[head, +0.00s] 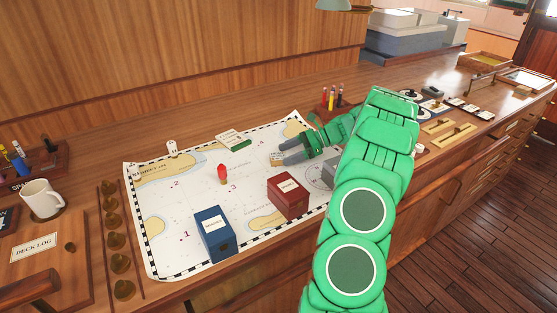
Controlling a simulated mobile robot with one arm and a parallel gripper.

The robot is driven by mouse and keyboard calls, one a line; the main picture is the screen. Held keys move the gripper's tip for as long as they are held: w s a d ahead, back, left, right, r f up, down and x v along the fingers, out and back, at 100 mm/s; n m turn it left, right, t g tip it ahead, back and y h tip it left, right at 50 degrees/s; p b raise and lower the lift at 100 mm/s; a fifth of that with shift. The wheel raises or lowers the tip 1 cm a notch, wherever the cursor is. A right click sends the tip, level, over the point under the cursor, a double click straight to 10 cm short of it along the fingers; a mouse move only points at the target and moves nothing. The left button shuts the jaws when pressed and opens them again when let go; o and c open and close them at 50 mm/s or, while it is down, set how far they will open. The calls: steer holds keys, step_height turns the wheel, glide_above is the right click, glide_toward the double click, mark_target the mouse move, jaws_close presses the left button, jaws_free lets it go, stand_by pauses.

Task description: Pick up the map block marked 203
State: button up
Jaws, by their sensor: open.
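No number 203 is readable in the head view, so I cannot tell for sure which thing is the map block. A small tan block (277,159) with a pale label lies on the sea chart (185,220), right beside my gripper's fingertips. Its marking is too small to read. My gripper (284,153) is open, low over the upper right part of the chart, with grey fingers pointing left. Whether the fingers touch or straddle the tan block cannot be told. The wrist and arm hide part of the chart's right side.
A blue box (214,234), a red box (288,196), a red pawn (222,174), a green labelled block (236,142) and a white piece (172,148) stand on the chart. A pen holder (333,104) stands behind my wrist. A mug (41,199) is far left.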

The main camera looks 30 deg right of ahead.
steer(key=shift+w+a+f, duration=0.3)
steer(key=shift+a, duration=0.3)
steer(key=c, duration=1)
steer(key=shift+r, duration=0.1)
steer(key=shift+c, duration=0.2)
